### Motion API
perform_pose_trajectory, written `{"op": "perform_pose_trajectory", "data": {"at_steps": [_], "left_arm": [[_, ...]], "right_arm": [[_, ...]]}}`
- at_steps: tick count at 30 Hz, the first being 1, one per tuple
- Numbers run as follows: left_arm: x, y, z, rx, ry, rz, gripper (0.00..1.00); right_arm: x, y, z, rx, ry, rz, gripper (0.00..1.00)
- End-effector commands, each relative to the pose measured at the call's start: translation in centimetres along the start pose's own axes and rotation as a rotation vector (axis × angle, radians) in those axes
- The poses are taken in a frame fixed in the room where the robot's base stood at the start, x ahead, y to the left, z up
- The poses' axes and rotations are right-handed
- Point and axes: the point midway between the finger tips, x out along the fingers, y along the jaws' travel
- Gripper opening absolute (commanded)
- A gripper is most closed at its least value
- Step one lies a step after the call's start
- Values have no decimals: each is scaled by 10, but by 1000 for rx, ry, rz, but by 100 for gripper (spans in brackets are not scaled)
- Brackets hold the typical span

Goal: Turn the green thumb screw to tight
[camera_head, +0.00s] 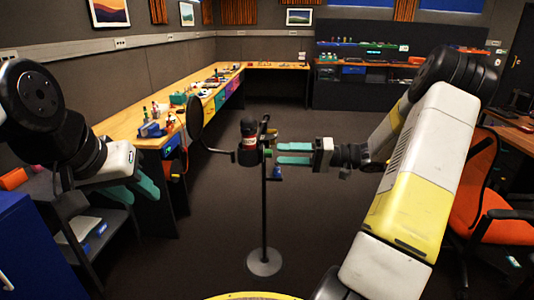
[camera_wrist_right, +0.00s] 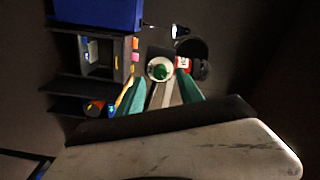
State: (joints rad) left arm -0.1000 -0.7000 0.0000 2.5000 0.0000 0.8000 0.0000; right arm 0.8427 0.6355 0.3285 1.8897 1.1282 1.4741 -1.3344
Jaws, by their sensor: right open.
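The green thumb screw (camera_wrist_right: 160,72) shows in the right wrist view as a round green knob inside a pale ring, just beyond and between my right fingertips. In the head view it is a small green spot (camera_head: 268,152) on the side of the stand's head. My right gripper (camera_head: 278,153) is open, its two teal fingers apart and pointing left at the screw; contact cannot be told. My left gripper (camera_head: 136,190) hangs at the left with teal fingers apart, empty and far from the stand.
A thin black stand (camera_head: 264,215) on a round base carries a dark head with a red label (camera_head: 249,142) and a black disc (camera_head: 195,117). A cluttered workbench (camera_head: 150,122) runs along the left. An orange chair (camera_head: 473,190) stands at right. The floor around the stand is clear.

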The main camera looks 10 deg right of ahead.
Motion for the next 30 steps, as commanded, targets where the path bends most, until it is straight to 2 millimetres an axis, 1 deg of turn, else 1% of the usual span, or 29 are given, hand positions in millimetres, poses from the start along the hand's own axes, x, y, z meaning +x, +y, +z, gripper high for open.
{"op": "perform_pose_trajectory", "data": {"at_steps": [1, 3, 6, 9, 13, 20, 23, 25, 26, 27, 29, 30], "left_arm": [[0, 0, 0, 0, 0, 0, 36], [0, 0, 0, 0, 0, 0, 36], [0, 0, 0, 0, 0, 0, 36], [0, 0, 0, 0, 0, 0, 36], [0, 0, 0, 0, 0, 0, 36], [0, 0, 0, 0, 0, 0, 36], [0, 0, 0, 0, 0, 0, 36], [0, 0, 0, 0, 0, 0, 36], [0, 0, 0, 0, 0, 0, 36], [0, 0, 0, 0, 0, 0, 36], [0, 0, 0, 0, 0, 0, 36], [0, 0, 0, 0, 0, 0, 36]], "right_arm": [[-11, 1, -1, -1, 4, 1, 43], [-22, 1, 0, 0, 3, 2, 43], [-35, 0, -1, 0, 3, 1, 43], [-42, 0, 0, 1, 1, 0, 43], [-45, 0, 0, 1, 0, -1, 43], [-44, 0, 0, 1, -3, 1, 43], [-34, -6, 6, 15, -44, 30, 43], [-20, -16, 16, 35, -112, 82, 43], [-12, -20, 23, 47, -150, 115, 43], [-1, -28, 33, 62, -203, 167, 43], [14, -40, 51, 85, -286, 262, 43], [22, -48, 64, 96, -336, 333, 43]]}}
